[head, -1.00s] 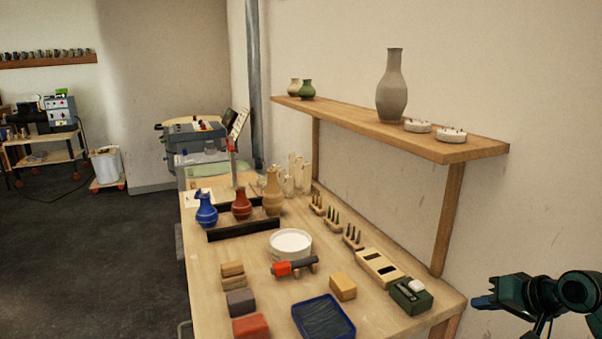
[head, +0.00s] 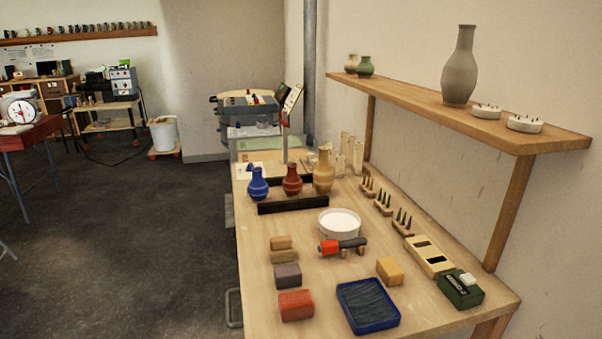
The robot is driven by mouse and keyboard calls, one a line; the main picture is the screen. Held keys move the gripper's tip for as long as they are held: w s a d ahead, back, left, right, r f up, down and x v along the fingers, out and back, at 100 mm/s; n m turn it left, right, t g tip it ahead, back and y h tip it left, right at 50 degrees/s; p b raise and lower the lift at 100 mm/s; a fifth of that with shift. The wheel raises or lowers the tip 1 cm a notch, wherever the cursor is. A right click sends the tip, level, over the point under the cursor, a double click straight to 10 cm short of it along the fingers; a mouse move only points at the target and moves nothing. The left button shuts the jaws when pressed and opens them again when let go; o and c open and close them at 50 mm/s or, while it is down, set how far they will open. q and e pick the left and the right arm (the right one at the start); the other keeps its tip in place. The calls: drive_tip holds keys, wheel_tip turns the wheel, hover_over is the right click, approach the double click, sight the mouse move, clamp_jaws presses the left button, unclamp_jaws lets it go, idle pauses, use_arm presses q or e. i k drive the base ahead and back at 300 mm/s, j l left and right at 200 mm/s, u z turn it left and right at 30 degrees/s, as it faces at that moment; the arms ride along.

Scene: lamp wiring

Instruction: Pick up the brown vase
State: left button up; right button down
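A reddish-brown vase (head: 292,180) stands upright in the middle of a row of three on the workbench (head: 275,222). A blue vase (head: 258,184) is to its left and a taller tan vase (head: 323,171) to its right. The three stand at a black rack (head: 292,206), whose front bar hides their lowest parts. Neither of my grippers shows in the head view.
A white tub (head: 339,223), a red and dark tool on a rest (head: 342,246), several coloured blocks (head: 296,304) and a blue tray (head: 367,306) lie in front of the rack. A wooden shelf (head: 430,108) with a grey vase (head: 459,67) overhangs the right side. Open floor lies left.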

sight(292, 183)
drive_tip(key=j+z, duration=0.2)
drive_tip(key=k+j+z, duration=0.2)
drive_tip(key=j+z, duration=0.3)
drive_tip(key=z, duration=0.15)
drive_tip(key=k+j+z, duration=0.15)
drive_tip(key=z, duration=0.25)
drive_tip(key=k+j+z, duration=0.15)
drive_tip(key=j+z, duration=0.15)
drive_tip(key=z, duration=0.15)
drive_tip(key=j+z, duration=0.15)
drive_tip(key=z, duration=0.25)
drive_tip(key=k+j+z, duration=0.1)
drive_tip(key=z, duration=0.3)
drive_tip(key=k+z, duration=0.1)
drive_tip(key=z, duration=0.3)
drive_tip(key=k+j+z, duration=0.1)
drive_tip(key=z, duration=0.3)
drive_tip(key=k+j+z, duration=0.15)
drive_tip(key=z, duration=0.3)
drive_tip(key=k+j+z, duration=0.1)
drive_tip(key=k+z, duration=0.15)
drive_tip(key=z, duration=0.25)
drive_tip(key=k+z, duration=0.2)
drive_tip(key=z, duration=0.25)
drive_tip(key=k+z, duration=0.45)
drive_tip(key=k, duration=0.6)
drive_tip(key=k+u, duration=0.3)
drive_tip(key=k, duration=0.2)
drive_tip(key=k+j+u, duration=0.25)
drive_tip(key=k, duration=0.25)
